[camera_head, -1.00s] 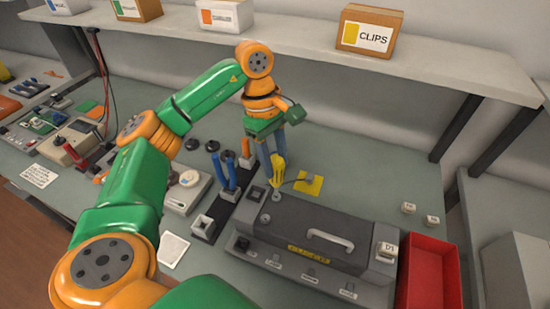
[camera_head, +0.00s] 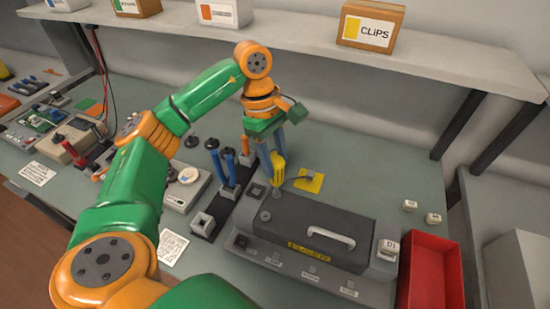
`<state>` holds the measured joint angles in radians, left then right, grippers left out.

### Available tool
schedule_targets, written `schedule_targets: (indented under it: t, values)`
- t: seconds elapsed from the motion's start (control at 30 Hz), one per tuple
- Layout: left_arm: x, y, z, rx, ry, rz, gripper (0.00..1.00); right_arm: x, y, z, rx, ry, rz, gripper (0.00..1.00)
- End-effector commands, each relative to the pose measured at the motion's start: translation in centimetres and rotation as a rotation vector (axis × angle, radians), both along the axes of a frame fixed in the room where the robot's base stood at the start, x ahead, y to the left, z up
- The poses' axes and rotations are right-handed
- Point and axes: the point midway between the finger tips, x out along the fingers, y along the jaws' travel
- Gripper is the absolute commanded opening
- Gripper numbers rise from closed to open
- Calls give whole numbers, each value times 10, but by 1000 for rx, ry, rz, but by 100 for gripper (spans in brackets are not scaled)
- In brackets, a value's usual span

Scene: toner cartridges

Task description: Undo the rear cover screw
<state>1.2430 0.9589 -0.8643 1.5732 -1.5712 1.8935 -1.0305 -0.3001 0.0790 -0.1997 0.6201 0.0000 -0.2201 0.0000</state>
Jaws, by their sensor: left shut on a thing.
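My left gripper (camera_head: 268,155) points down at the back left corner of the grey machine (camera_head: 322,232). It is shut on a yellow-handled screwdriver (camera_head: 278,170), held upright. The tool's lower end is over a small round spot (camera_head: 277,191) on the machine's rear edge, which I take to be the rear cover screw; whether the tip touches it I cannot tell. The machine has a dark cover with a pale handle (camera_head: 331,236) and a yellow label. My right gripper is not in view.
A dark rack (camera_head: 218,202) with blue-handled tools stands left of the machine. A yellow pad (camera_head: 309,180) lies behind it. A red tray (camera_head: 432,270) is at the right, with small white labelled blocks (camera_head: 410,205) behind it. A shelf with boxes (camera_head: 371,26) runs above.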

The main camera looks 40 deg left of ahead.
Motion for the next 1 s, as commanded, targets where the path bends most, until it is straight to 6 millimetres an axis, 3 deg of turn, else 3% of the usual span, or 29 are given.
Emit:
schedule_targets:
  t: [0.23,0.57,0.8,1.0]
  values:
    - [-2,-1,-2,0,-2,478,0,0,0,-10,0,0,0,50]
    - [-2,-1,-1,1,-1,576,0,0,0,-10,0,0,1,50]
    - [-3,-2,-2,0,-3,1045,0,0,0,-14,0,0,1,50]
    - [-3,-2,-2,0,0,1159,0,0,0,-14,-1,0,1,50]
